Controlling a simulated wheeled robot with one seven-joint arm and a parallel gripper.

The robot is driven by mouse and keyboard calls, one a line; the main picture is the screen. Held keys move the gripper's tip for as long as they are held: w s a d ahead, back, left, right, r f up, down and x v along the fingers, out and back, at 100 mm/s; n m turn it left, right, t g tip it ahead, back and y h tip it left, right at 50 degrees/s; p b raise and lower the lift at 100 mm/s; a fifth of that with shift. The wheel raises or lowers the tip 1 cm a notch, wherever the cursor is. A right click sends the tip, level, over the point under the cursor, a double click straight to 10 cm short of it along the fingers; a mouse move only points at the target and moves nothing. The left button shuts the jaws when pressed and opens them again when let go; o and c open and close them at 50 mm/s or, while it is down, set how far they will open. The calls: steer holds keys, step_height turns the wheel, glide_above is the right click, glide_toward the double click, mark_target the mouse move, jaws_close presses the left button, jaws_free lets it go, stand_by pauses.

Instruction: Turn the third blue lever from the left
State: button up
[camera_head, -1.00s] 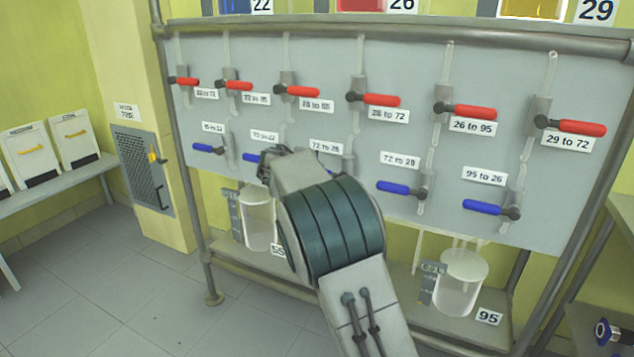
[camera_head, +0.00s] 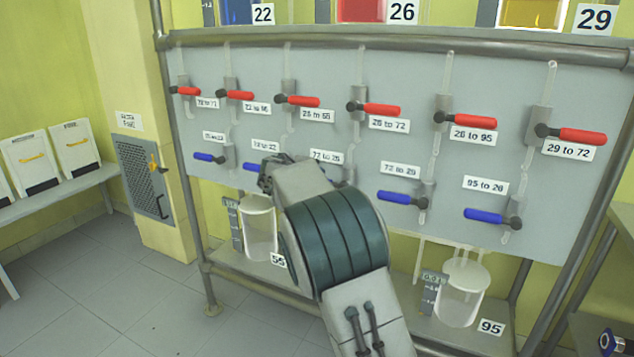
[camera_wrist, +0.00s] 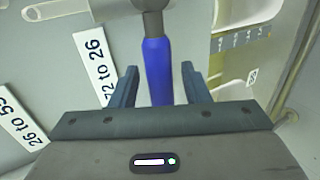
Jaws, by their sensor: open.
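The third blue lever (camera_wrist: 157,62) shows in the wrist view beside a label reading 72 to 26, hanging from a grey valve body. My gripper (camera_wrist: 159,72) is open, with one finger on each side of the blue handle and small gaps visible. The first blue lever (camera_head: 208,157) and second blue lever (camera_head: 250,167) are to the left, and the fourth (camera_head: 400,198) and fifth (camera_head: 490,217) to the right.
Several red levers (camera_head: 378,109) line the upper part of the grey panel (camera_head: 480,75). Clear vessels (camera_head: 462,295) stand on the shelf below. A metal frame post (camera_head: 185,180) bounds the panel at the left. Open floor (camera_head: 130,290) lies at the lower left.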

steer(key=v, duration=1.3)
steer(key=shift+s+a+p, duration=0.2)
steer(key=shift+p, duration=0.2)
steer(key=shift+d+r, duration=0.1)
steer(key=shift+r, duration=0.05)
steer(key=s+d+r+m+g+y+p, duration=0.1)
steer(key=s+d+r+m+g+p, duration=0.2)
steer(key=s+d+p, duration=0.4)
steer(key=s+d+r+m+g+y+p, duration=0.1)
steer(key=s+d+r+m+g+p, duration=0.2)
steer(key=s+d, duration=0.45)
steer(key=s+d+r+m+g+y+p, duration=0.1)
steer(key=s+m+y+p, duration=0.3)
steer(key=s+p, duration=0.7)
steer(key=s+r+m+g, duration=0.1)
steer(key=s+m, duration=0.1)
steer(key=s, duration=0.9)
steer(key=shift+d+p, duration=0.25)
steer(key=shift+p, duration=0.15)
